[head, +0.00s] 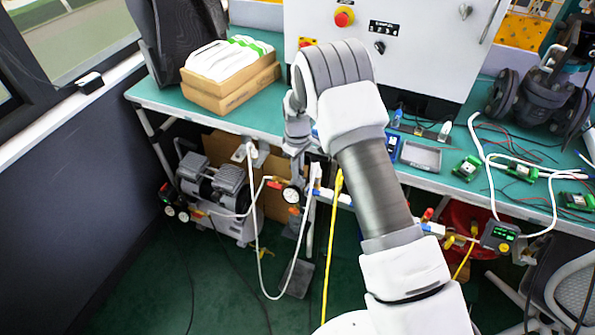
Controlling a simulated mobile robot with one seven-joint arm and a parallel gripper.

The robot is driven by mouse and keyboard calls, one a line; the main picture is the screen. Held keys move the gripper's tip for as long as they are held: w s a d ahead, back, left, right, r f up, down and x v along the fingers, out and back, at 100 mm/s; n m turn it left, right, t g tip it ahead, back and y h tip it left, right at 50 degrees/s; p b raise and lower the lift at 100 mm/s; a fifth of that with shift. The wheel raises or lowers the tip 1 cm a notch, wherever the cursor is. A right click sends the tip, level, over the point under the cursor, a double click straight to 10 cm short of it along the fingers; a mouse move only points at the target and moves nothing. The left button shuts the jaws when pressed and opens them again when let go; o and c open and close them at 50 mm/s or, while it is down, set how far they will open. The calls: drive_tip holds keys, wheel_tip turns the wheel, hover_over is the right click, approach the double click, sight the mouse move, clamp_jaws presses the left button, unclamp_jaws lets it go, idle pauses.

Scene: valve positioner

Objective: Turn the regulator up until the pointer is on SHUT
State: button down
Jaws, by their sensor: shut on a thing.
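My gripper (294,172) points down at the front edge of the green bench, left of my arm. It is shut on what looks like the regulator's knob, which the fingers hide. The regulator's round white gauge (291,194) shows just below the fingers, with hoses at its sides. Its needle is too small to read. A dark flanged valve (545,95) stands on the bench at the upper right, partly cut off by the frame. I cannot make out a pointer or a SHUT mark.
The green bench (160,95) carries cartons (228,95) at left and a white control cabinet (420,50) behind my arm. A compressor (212,185) sits below. White and yellow hoses hang under the front edge. Loose wires and green boards (467,168) lie at right.

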drive_tip(key=m+b, duration=0.1)
drive_tip(key=m, duration=0.3)
drive_tip(key=shift+a+m+b, duration=0.1)
drive_tip(key=shift+m+b, duration=0.2)
drive_tip(key=shift+m, duration=1.9)
drive_tip(key=c, duration=0.9)
unclamp_jaws()
drive_tip(key=shift+r, duration=0.1)
wheel_tip(320, 180, up, 17)
drive_tip(key=shift+r+p, duration=0.15)
drive_tip(key=shift+p, duration=0.85)
